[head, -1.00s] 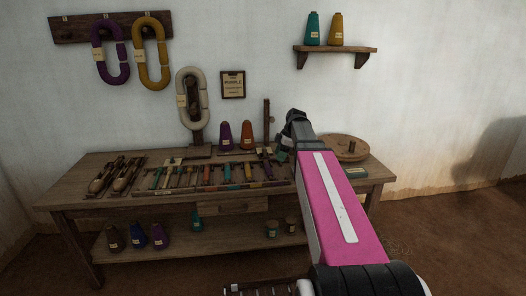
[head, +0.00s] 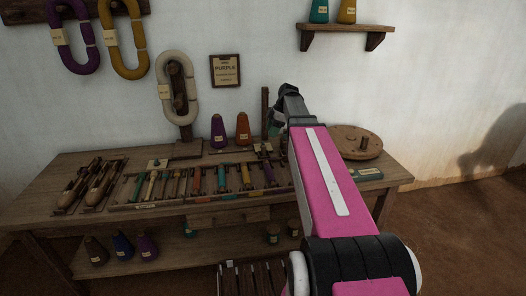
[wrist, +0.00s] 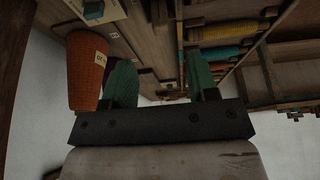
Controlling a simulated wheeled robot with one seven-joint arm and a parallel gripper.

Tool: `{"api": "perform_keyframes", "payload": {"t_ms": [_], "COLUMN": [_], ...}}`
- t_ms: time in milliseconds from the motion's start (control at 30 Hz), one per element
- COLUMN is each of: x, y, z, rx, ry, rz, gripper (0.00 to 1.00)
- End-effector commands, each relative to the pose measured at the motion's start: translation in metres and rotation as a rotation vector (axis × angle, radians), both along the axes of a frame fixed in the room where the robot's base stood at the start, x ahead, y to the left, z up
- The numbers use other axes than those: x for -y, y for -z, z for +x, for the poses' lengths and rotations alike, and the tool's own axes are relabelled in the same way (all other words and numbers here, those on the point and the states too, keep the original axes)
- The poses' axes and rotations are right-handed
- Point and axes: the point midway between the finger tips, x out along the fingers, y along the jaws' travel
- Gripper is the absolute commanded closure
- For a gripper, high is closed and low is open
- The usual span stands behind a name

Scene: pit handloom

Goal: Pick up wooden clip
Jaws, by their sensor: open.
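My gripper (wrist: 161,85) shows two green fingers set apart in the wrist view, with nothing clasped between them. In the head view it is mostly hidden behind my pink arm, above the back of the workbench (head: 70,205). I cannot surely pick out the wooden clip. A small dark wooden piece with a pale tag (head: 263,149) lies on the bench below my gripper and may be it. Another small piece with a pale tag (head: 157,164) lies further left. In the wrist view, a small blurred thing (wrist: 170,92) shows beyond the fingers.
An orange cone (head: 243,129) and a purple cone (head: 218,132) stand left of my gripper; the orange one is close beside a finger in the wrist view (wrist: 86,75). A thin post (head: 265,112) rises nearby. A round wooden disc (head: 357,142) lies at right. A tray of coloured bobbins (head: 145,206) fills the front.

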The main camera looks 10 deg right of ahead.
Motion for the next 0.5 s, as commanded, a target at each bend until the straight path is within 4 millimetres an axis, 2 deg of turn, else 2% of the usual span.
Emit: {"api": "perform_keyframes", "payload": {"t_ms": [233, 500], "x": [-0.014, -0.021], "y": [0.034, 0.049], "z": [-0.001, -0.001], "rx": [-0.002, -0.001], "ry": [-0.001, 0.000], "rz": [0.000, 0.000], "gripper": [0.47, 0.47]}}
